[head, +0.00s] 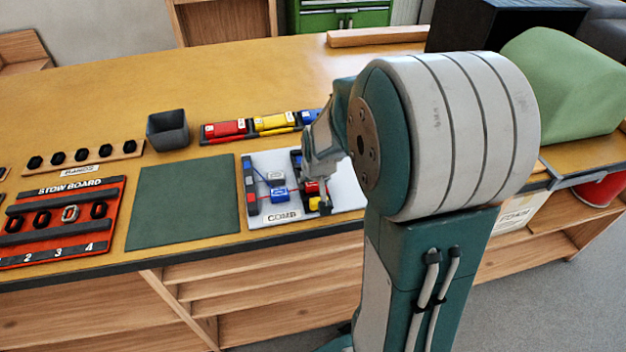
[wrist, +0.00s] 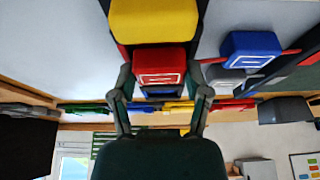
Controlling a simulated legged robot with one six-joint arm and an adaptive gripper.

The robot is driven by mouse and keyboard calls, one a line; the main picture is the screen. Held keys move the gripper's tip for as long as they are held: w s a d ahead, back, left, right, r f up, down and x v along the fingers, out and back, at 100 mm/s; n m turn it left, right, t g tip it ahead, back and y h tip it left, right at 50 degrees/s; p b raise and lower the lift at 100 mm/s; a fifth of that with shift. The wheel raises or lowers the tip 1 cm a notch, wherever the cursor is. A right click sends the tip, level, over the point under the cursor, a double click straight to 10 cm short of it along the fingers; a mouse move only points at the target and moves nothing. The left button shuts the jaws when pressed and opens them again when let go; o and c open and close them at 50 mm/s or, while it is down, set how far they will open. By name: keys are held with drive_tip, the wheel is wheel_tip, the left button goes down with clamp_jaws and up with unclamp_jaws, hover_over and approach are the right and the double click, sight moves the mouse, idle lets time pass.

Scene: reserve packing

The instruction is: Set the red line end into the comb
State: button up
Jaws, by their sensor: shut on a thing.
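The comb board (head: 284,216) is a pale plate labelled COMB near the table's front edge. A dark rack stands at its left side and a dark comb at its right. My gripper (head: 319,184) is low over the dark comb. In the wrist view my gripper (wrist: 160,80) is shut on the red line end (wrist: 159,64), a red block with a white outline. A yellow block (wrist: 153,20) is beside it, and also shows in the head view (head: 315,203). A blue block (head: 279,195) and a grey block (head: 275,178) lie on the plate's middle. Whether the red end is seated cannot be told.
A green mat (head: 184,204) lies left of the plate, with the orange stow board (head: 62,222) beyond. A grey bin (head: 167,131) and a tray with red (head: 225,129), yellow (head: 274,122) and blue blocks stand behind. A green roll (head: 565,82) is at right.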

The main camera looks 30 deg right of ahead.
drive_tip(key=shift+f, duration=0.25)
drive_tip(key=o, duration=1.1)
drive_tip(key=shift+r, duration=0.1)
drive_tip(key=v, duration=1.2)
drive_tip(key=s+a+r+n+t+y, duration=0.1)
drive_tip(key=s+a+r+n, duration=0.2)
drive_tip(key=s+a, duration=0.8)
drive_tip(key=s+r, duration=0.1)
drive_tip(key=s, duration=0.2)
drive_tip(key=shift+s+a+r, duration=0.2)
drive_tip(key=shift+r, duration=0.15)
